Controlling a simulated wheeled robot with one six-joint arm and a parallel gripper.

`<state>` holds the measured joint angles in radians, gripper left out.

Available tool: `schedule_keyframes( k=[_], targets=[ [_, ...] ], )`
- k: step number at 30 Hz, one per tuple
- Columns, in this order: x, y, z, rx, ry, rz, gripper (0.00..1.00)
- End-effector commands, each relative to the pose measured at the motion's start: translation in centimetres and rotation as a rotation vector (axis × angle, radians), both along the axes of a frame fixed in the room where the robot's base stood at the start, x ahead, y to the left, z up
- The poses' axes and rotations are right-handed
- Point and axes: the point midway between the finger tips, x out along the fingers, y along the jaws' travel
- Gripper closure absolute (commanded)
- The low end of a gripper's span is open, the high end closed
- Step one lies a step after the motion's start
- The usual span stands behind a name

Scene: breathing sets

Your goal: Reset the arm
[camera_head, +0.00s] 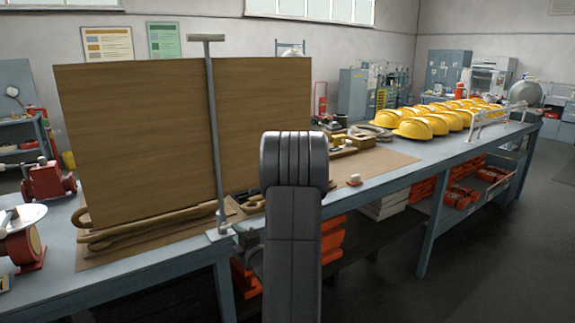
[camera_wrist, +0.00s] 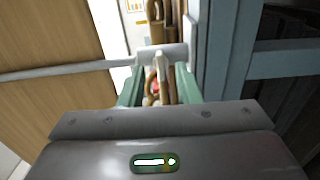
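My gripper (camera_wrist: 160,78) shows in the wrist view as two green fingers standing apart, with a clear gap between them. I see nothing clamped in it. A pale grey bar end (camera_wrist: 161,51) crosses just at or beyond the fingertips, joined to a thin rod running left; I cannot tell whether it touches the fingers. Brown looped tubing (camera_wrist: 155,85) and a bit of red show through the gap.
A large wooden board (camera_head: 135,140) stands on the long workbench (camera_head: 395,158), with a thin metal T-topped post (camera_head: 215,130) in front of it. Several yellow helmets (camera_head: 412,129) sit at the right. Orange items (camera_head: 330,240) lie on the lower shelf. The floor at right is clear.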

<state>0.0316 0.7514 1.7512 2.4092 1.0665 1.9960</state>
Motion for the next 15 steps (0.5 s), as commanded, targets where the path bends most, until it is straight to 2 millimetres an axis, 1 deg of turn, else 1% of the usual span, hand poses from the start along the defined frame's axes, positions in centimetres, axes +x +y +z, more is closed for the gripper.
schedule_keyframes(
  k=[1, 6, 11, 15],
  targets=[
    [0.7, 0.6, 0.1, -0.001, 0.001, 0.003, 0.7],
    [2.7, 1.9, 0.1, 0.0, 0.0, 0.002, 0.7],
    [3.6, 2.5, 0.0, -0.001, 0.001, 0.001, 0.7],
    [3.7, 2.5, 0.0, -0.008, -0.004, 0.0, 0.7]
  ],
)
